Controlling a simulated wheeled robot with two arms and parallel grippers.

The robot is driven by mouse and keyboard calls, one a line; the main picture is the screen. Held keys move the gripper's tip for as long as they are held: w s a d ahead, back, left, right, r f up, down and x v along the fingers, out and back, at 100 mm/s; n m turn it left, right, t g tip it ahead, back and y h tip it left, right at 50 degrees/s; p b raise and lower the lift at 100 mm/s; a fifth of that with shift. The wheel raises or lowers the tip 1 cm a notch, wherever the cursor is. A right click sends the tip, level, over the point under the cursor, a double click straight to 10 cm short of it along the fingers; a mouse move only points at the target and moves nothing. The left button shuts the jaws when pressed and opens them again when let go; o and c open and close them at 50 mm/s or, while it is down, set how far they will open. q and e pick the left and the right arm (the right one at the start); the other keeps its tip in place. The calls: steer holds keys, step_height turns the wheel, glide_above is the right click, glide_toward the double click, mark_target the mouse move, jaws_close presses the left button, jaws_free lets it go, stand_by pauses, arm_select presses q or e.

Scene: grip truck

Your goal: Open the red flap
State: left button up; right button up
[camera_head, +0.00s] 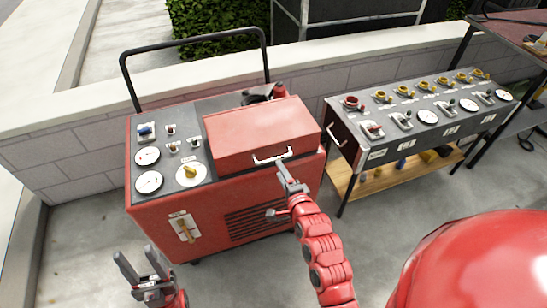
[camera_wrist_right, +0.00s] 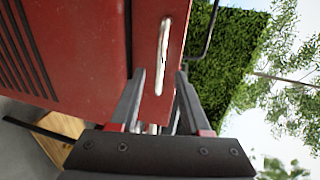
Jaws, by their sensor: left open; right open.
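The red flap (camera_head: 258,132) is a boxy lid on top of the red cart, and it lies closed. A pale metal handle (camera_head: 272,158) is on its front edge. My right gripper (camera_head: 285,172) is open just in front of this handle. In the right wrist view, the handle (camera_wrist_right: 163,50) runs lengthwise between the two open fingers (camera_wrist_right: 160,76), with its near end at or just between the tips; I cannot tell whether they touch. My left gripper (camera_head: 134,254) is open and empty, low at the left in front of the cart.
The red cart (camera_head: 160,222) has gauges and knobs on its left top panel and a black push bar (camera_head: 190,42) behind. A grey control table (camera_head: 385,150) with gauges and yellow knobs stands to the right. A low wall (camera_head: 60,165) runs behind. Concrete floor is free in front.

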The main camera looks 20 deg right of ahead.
mark_target(274, 158)
steer(key=x, duration=0.7)
steer(key=shift+w+p, duration=0.1)
steer(key=shift+p, duration=0.25)
steer(key=shift+c, duration=0.2)
jaws_close()
stand_by(0.9)
